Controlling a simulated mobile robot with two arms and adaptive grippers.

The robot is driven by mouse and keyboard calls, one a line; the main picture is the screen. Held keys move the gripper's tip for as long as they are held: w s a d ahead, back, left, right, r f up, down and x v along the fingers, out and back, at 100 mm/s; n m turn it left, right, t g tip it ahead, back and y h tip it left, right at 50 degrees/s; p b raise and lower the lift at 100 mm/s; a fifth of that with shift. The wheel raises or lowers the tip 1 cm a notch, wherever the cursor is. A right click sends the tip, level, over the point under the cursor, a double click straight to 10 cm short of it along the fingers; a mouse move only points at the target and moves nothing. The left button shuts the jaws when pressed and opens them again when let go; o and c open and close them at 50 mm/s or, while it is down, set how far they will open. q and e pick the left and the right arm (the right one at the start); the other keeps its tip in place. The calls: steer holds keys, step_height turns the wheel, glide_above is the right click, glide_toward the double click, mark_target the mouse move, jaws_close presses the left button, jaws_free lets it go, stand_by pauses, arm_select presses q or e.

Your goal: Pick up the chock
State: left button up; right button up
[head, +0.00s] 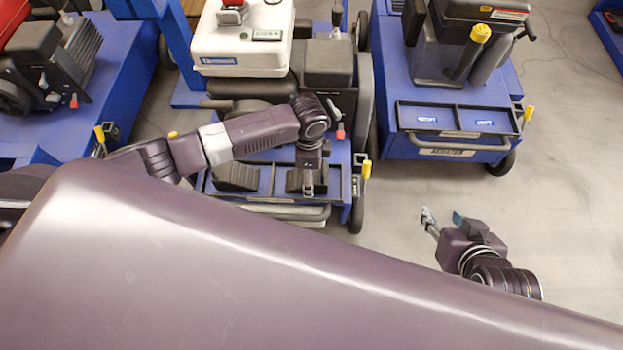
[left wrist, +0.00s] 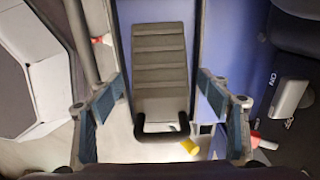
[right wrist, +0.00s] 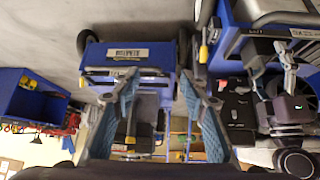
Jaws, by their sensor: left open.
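The chock, a dark grey ribbed wedge (left wrist: 160,58) with a black loop handle (left wrist: 162,132), lies in a tray compartment. In the head view this chock (head: 294,183) is partly hidden by my left gripper (head: 308,188), which points down over it. In the left wrist view the fingers of my left gripper (left wrist: 162,85) are spread on either side of the chock, not touching it. A second dark chock (head: 236,177) sits in the compartment to the left. My right gripper (head: 428,218) is open and empty over bare floor at the right.
The blue cart (head: 358,212) carries a white-topped aerator (head: 240,40) behind the tray. Another blue cart (head: 445,150) with an empty two-compartment tray stands to the right. A yellow-capped lever (head: 366,170) rises by the tray's right side. Grey floor (head: 560,180) is clear at right.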

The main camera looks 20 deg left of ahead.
arm_select(q)
steer(key=shift+f, duration=0.35)
steer(key=shift+w, duration=0.1)
steer(key=c, duration=1.8)
